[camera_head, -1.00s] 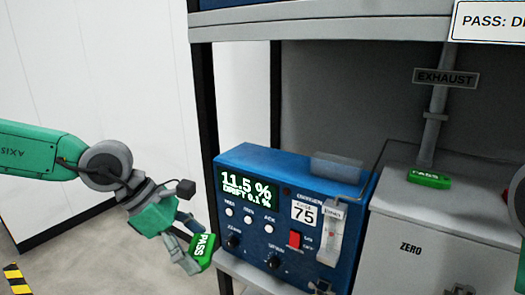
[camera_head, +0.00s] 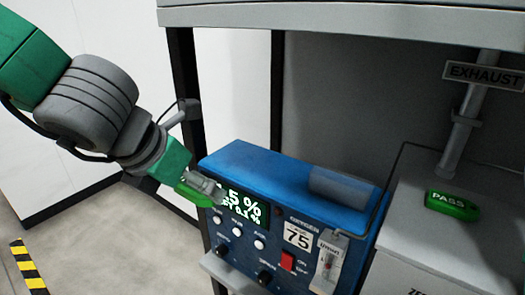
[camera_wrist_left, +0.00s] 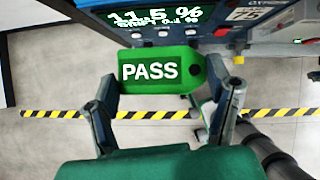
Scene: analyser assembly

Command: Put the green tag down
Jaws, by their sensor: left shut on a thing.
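My left gripper (camera_head: 203,188) is shut on a green tag (camera_head: 191,197), held in front of the upper left of the blue analyser (camera_head: 265,165). In the left wrist view the tag (camera_wrist_left: 155,72) faces the camera with white PASS lettering, between the two fingers of the gripper (camera_wrist_left: 160,95). The tag is in the air, with the floor behind it in that view. The gripper hides part of the analyser's display (camera_head: 245,208) in the head view. My right gripper is not in view.
A second green PASS tag (camera_head: 452,205) lies on the pale cabinet (camera_head: 425,250) at right, near the exhaust pipe (camera_head: 462,140). The analyser stands on a grey shelf (camera_head: 222,268) with dark posts. A flow tube (camera_head: 329,262) and a red switch (camera_head: 287,260) are on its front.

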